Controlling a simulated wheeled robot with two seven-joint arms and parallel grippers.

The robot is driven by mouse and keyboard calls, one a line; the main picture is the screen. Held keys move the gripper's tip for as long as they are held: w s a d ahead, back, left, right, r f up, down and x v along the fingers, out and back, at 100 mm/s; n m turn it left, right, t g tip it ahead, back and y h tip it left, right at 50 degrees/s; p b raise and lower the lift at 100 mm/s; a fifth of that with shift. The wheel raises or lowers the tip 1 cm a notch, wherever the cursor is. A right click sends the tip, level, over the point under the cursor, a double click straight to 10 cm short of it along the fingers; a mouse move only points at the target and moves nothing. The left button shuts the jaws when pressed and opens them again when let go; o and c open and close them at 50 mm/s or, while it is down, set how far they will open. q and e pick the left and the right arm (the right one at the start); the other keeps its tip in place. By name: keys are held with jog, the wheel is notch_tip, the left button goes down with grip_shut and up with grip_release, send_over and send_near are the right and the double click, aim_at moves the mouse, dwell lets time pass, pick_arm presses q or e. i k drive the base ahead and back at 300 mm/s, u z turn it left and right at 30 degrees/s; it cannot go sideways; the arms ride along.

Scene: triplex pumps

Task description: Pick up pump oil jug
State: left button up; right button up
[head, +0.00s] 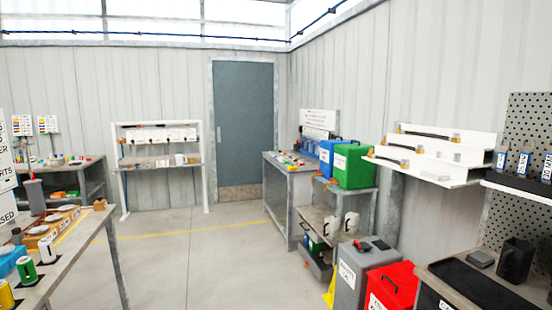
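No label reading pump oil can be made out, so I cannot tell which container is the pump oil jug. Neither of my grippers is in view, and nothing shows as held.
A green box (352,166) and a blue box (327,152) sit on the unit's top. The middle floor (210,260) is clear. A bench (75,245) edges the left.

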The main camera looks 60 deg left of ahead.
aim_at(330, 228)
jog(key=u, duration=0.1)
jog(key=k, duration=0.25)
jog(key=u, duration=1.65)
jog(key=i, duration=0.95)
jog(key=u, duration=0.95)
jog(key=i, duration=1.3)
jog(key=z, duration=0.8)
jog(key=i, duration=1.2)
jog(key=u, duration=0.5)
jog(key=i, duration=1.75)
